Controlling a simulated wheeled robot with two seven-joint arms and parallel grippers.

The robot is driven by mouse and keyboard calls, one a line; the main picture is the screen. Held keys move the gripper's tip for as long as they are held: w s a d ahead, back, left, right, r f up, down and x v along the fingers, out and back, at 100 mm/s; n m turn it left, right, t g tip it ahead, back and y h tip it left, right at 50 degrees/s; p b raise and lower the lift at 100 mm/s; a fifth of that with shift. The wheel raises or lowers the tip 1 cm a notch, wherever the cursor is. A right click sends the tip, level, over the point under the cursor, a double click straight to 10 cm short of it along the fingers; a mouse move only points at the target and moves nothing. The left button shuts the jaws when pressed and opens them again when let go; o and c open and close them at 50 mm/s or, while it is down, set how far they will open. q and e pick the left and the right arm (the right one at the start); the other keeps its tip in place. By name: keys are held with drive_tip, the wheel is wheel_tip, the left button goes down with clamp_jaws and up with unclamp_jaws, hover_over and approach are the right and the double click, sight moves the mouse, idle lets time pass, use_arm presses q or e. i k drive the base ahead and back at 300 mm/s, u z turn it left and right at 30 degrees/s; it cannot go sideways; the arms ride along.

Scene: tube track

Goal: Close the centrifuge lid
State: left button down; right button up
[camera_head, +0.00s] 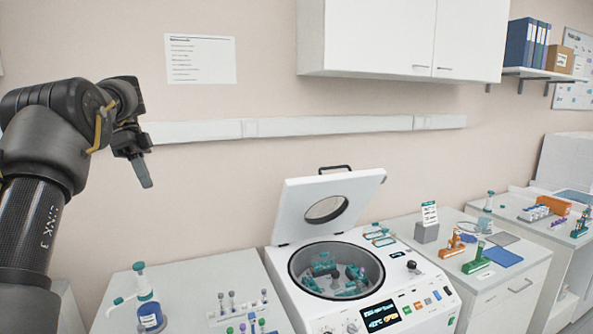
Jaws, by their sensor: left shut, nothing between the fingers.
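The white centrifuge (420,315) stands at the lower middle, right of my left arm. Its lid (290,214) is raised and tilted back, with a round window and a dark handle (335,169) at its top edge. The round bowl is uncovered and shows a rotor with teal tube holders (325,264). My left gripper (146,183) is shut and empty, pointing down in the air at the upper left, well left of the lid and apart from it. My right gripper is not in view.
To the right, a counter bears orange and green holders (477,260). A wall cabinet (385,35) hangs above. The air between gripper and lid looks clear.

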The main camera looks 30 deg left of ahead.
sight(358, 188)
drive_tip(key=i, duration=2)
